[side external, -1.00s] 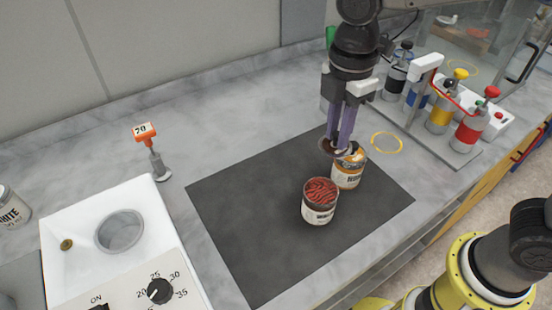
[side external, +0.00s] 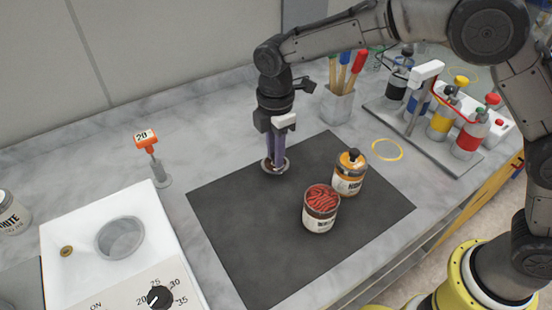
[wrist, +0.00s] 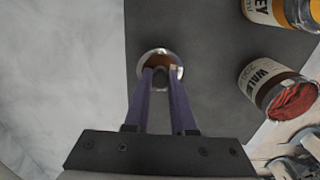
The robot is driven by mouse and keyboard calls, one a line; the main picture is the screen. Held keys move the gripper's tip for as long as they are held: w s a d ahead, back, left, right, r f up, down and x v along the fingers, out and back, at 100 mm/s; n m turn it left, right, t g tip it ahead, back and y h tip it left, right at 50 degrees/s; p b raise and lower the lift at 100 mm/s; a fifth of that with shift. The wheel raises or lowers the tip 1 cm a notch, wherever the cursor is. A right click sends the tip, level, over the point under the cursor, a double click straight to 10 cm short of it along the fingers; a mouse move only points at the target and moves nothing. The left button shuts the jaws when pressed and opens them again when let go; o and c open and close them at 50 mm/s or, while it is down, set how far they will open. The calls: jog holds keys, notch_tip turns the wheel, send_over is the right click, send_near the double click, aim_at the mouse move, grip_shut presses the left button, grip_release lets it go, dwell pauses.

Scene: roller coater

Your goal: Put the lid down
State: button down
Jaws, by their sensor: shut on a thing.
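The lid (side external: 284,168) is a small round disc with a silvery rim and brownish middle. It is at or just above the back part of the dark mat (side external: 250,235); I cannot tell whether it touches. My gripper (side external: 275,162) points down and is shut on the lid. In the wrist view the lid (wrist: 176,58) sits between the purple fingertips (wrist: 160,75). An open can with red contents (side external: 320,208) stands on the mat to the right of the lid. A can with an orange label and dark knob on top (side external: 348,175) stands beside it.
A holder with brushes (side external: 338,104) stands behind the mat. A rack of coloured bottles (side external: 440,115) and a yellow ring (side external: 387,150) are at the right. A white machine with a dial (side external: 125,255) is at the left. The mat's left and front parts are clear.

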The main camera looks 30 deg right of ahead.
jog(key=shift+s+f, duration=0.1)
jog(key=shift+f, duration=1.05)
jog(key=shift+f, duration=0.15)
jog(key=c, duration=0.8)
grip_release()
jog(key=shift+o, duration=0.2)
notch_tip(320, 180, up, 12)
jog(key=shift+d+r, duration=0.1)
jog(key=shift+r, duration=0.15)
